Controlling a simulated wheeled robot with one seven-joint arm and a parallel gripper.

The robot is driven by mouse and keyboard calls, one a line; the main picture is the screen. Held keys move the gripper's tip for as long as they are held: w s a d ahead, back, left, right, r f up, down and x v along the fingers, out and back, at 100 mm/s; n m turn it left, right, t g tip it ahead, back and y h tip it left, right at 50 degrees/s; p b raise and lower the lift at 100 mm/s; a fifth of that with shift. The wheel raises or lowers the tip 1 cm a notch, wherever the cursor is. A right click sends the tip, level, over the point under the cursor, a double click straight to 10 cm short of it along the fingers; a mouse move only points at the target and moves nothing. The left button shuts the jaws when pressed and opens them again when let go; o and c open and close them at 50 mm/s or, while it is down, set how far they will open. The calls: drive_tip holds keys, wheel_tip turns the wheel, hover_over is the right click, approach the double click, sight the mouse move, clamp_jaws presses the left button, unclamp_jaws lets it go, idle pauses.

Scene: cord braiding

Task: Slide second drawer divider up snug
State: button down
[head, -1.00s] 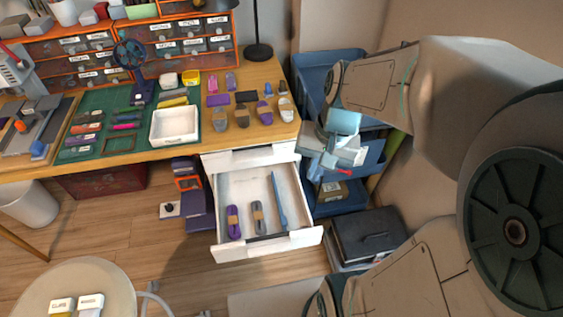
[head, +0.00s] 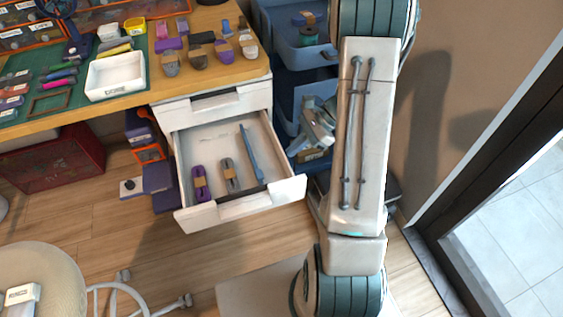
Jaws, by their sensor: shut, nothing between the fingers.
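The open white drawer (head: 227,210) under the bench holds a long blue divider strip (head: 252,155), standing front to back right of the middle. Left of the strip lie a grey cord bundle (head: 229,174) and a purple cord bundle (head: 201,182), each with a tan band. A visible gap separates the grey bundle from the strip. I see only one clear divider; faint marks show on the drawer floor farther back. My gripper (head: 321,137) is outside the drawer, to its right, in front of the blue bins. It is shut and empty, partly hidden by my arm.
The drawer's right wall stands between my gripper and the strip. Blue stacked bins (head: 284,70) are close behind my gripper. The wooden bench top (head: 215,90) carries a white tray (head: 115,75) and several cord bundles. A round stool (head: 40,270) stands at lower left.

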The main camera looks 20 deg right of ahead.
drive_tip(key=b+x, duration=0.2)
drive_tip(key=x, duration=0.7)
drive_tip(key=shift+a+b, duration=0.1)
drive_tip(key=shift+b, duration=0.3)
drive_tip(key=shift+a, duration=0.1)
